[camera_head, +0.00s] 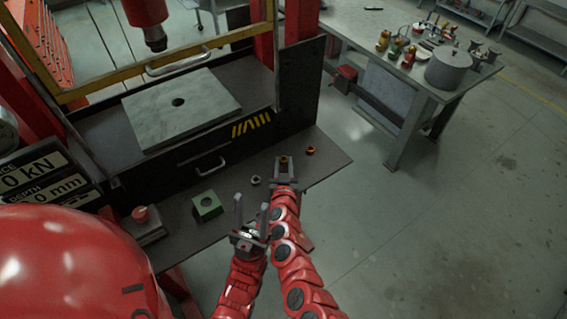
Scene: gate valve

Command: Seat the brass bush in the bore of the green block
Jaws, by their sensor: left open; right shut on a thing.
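The green block (207,206) sits on the dark shelf at the front of the press, its dark bore facing up. My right gripper (284,163) is shut on a small brass-coloured piece, which looks like the brass bush (284,159), near the shelf's right part. The gripper and bush are to the right of the block and apart from it. My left gripper (251,202) is open and empty, fingers pointing up the picture, just right of the block. Whether the bush touches the shelf cannot be told.
A copper-coloured ring (310,150) and a small grey ring (256,180) lie on the shelf (325,168). A red button on a grey box (140,215) is left of the block. The press plate (205,97) with a hole stands behind, under the red ram (148,20).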

